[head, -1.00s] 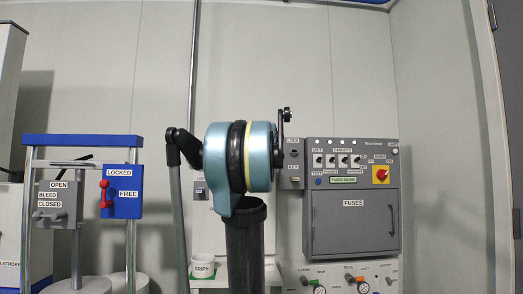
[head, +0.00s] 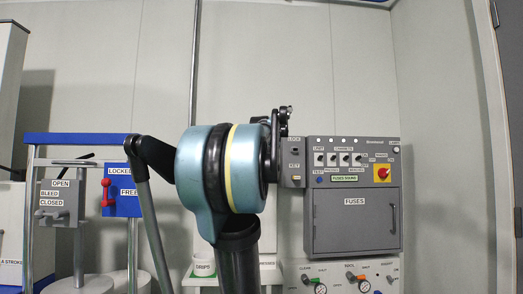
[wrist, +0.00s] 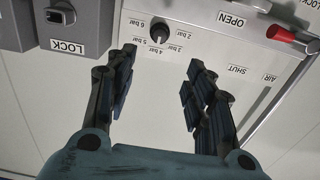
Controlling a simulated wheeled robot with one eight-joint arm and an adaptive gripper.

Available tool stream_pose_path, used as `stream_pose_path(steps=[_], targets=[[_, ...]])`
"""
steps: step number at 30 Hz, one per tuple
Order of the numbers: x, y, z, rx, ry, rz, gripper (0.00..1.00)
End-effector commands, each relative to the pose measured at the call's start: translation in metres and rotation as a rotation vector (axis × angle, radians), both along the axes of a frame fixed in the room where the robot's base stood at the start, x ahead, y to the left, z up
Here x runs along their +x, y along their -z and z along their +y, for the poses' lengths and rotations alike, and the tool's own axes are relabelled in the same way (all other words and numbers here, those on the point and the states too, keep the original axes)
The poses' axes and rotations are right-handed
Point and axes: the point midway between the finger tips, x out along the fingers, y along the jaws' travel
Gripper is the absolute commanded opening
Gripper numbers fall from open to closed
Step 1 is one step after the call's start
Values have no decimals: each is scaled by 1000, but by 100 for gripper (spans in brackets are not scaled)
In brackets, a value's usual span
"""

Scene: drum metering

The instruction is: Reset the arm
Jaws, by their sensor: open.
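My gripper (wrist: 160,88) shows in the wrist view with its two dark fingers spread apart and nothing between them. Beyond the fingertips is a pale panel (wrist: 185,50) with a black pressure knob (wrist: 159,33) marked in bar, and a red-handled lever (wrist: 285,34) near the OPEN label. The panel appears upside down there. In the head view my arm fills the middle and hides part of the wall and bench behind it. The gripper's fingers cannot be made out in the head view.
A grey fuse cabinet (head: 353,222) with switches and a red knob (head: 382,174) stands right of my arm. A blue-topped frame at left carries a blue LOCKED/FREE plate (head: 122,205) and a grey bleed box (head: 58,196). A grey LOCK box (wrist: 75,22) shows in the wrist view.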

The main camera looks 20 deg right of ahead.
Motion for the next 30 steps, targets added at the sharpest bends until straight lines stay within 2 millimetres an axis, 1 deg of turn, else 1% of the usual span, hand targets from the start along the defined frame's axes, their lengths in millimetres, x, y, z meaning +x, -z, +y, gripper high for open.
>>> stream_pose_path(steps=[6, 8, 11, 13, 14, 15, 17, 18, 20, 21, 23, 24, 26, 27, 29, 30], targets=[[0, 0, 1, 0, -1, 0, 48], [0, 3, 4, 1, -11, 2, 48], [0, 17, 24, 3, -62, 13, 48], [-1, 35, 49, 8, -125, 32, 48], [-2, 45, 61, 13, -158, 43, 48], [-4, 61, 79, 18, -203, 63, 48], [-9, 86, 106, 30, -272, 99, 48], [-14, 104, 123, 37, -314, 128, 48], [-23, 131, 147, 51, -375, 173, 48], [-29, 150, 162, 59, -412, 207, 48], [-41, 179, 183, 73, -461, 260, 48], [-49, 198, 196, 82, -491, 299, 48], [-63, 228, 214, 96, -531, 360, 48], [-73, 247, 224, 105, -554, 402, 48], [-89, 278, 238, 119, -583, 469, 48], [-101, 298, 247, 126, -598, 515, 48]])
